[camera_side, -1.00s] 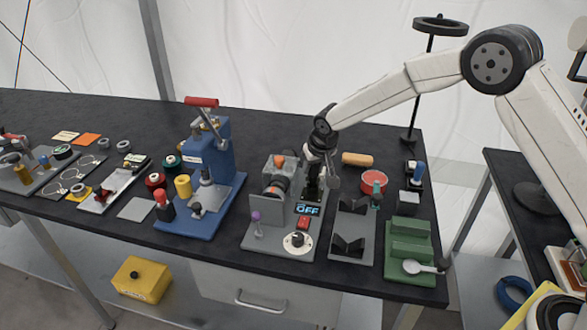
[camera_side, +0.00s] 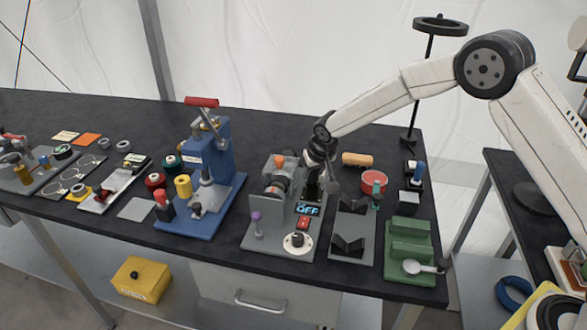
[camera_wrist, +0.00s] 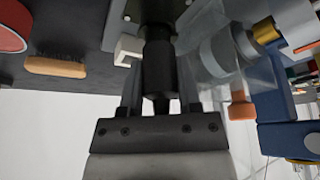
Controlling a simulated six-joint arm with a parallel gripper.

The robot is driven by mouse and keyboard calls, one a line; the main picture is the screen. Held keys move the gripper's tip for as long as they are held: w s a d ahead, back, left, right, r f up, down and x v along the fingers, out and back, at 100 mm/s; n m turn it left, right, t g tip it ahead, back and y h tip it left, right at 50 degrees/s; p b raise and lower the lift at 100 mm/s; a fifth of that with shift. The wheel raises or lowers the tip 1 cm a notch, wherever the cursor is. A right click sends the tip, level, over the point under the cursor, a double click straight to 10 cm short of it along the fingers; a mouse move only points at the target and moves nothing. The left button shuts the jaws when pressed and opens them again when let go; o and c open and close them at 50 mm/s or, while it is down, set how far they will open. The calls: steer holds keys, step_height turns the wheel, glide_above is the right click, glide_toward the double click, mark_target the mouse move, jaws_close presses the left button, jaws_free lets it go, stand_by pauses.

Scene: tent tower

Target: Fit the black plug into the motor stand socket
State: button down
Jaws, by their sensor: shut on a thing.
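My gripper (camera_side: 316,178) points down at the back right of the grey motor stand (camera_side: 262,230), beside the motor. In the wrist view my gripper (camera_wrist: 160,92) is shut on the black plug (camera_wrist: 160,62), which lies between the two fingers. The plug's far end meets or overlaps a dark plate (camera_wrist: 185,10) on the stand. The socket opening is hidden, so I cannot tell how deep the plug sits. The stand carries a lit OFF display (camera_side: 308,209), a red switch (camera_side: 303,223) and a white dial (camera_side: 297,242).
A blue press (camera_side: 208,165) stands left of the motor stand. A grey holder with black V-blocks (camera_side: 348,245) and a green rack (camera_side: 410,250) stand to the right. A brush (camera_side: 357,159) and a red round container (camera_side: 373,182) lie behind. A cream clip (camera_wrist: 128,50) is close beside the plug.

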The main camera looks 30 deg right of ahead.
steer(key=shift+c, duration=1.1)
jaws_free()
steer(key=shift+r, duration=0.1)
steer(key=v, duration=0.7)
steer(key=shift+s+r, duration=0.2)
steer(key=shift+s, duration=0.1)
steer(key=s+d+n+g, duration=0.1)
steer(key=s+d, duration=0.2)
steer(key=s, duration=1)
steer(key=s+d+f, duration=0.1)
steer(key=s+d, duration=0.2)
steer(key=s, duration=1.1)
steer(key=shift+s+d+n+g+y, duration=0.25)
steer(key=shift+s+n+g+y, duration=0.05)
steer(key=shift+n+g, duration=0.1)
